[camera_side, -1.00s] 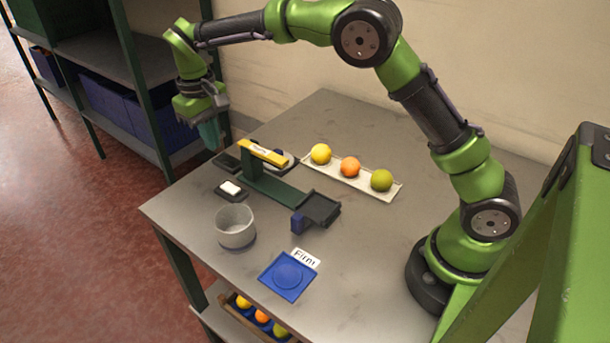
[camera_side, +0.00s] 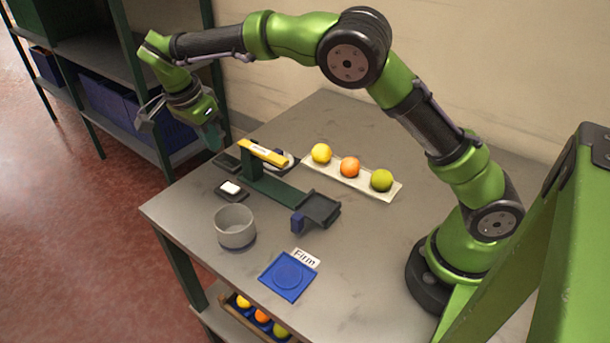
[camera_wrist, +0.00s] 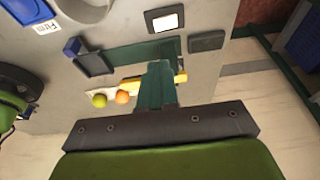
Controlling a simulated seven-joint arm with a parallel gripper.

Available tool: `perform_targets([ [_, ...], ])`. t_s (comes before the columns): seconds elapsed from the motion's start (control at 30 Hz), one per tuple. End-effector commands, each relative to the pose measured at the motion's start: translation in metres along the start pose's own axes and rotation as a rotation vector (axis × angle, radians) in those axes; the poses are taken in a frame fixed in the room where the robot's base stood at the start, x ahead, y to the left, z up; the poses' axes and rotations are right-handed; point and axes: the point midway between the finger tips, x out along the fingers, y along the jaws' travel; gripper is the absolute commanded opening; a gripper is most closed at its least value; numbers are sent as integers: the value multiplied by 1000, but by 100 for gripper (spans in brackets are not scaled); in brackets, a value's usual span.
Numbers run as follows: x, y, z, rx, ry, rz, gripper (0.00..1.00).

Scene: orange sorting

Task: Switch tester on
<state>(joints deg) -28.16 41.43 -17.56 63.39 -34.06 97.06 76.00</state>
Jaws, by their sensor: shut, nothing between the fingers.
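My gripper (camera_side: 212,137) is shut and empty, above the table's far left edge, behind and apart from the switch. In the wrist view its green fingers (camera_wrist: 157,85) overlap part of the tester. Whether the switch is on is not clear.
A white tray (camera_side: 345,178) holds a yellow, an orange and a green fruit. A grey bowl (camera_side: 235,228) and a blue pad (camera_side: 287,277) by a "Firm" card (camera_side: 306,258) stand in front. A dark flat block (camera_side: 227,161) lies near the gripper.

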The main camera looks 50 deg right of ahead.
Motion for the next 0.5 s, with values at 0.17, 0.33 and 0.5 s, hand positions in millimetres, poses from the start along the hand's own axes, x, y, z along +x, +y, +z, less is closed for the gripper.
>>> perform_targets([
  [0.17, 0, 0, 0, -1, -1, 0, 0],
  [0.33, 0, -2, 0, -2, -1, 0, 0],
  [0.5, -3, -10, -1, -2, -1, 0, 0],
])
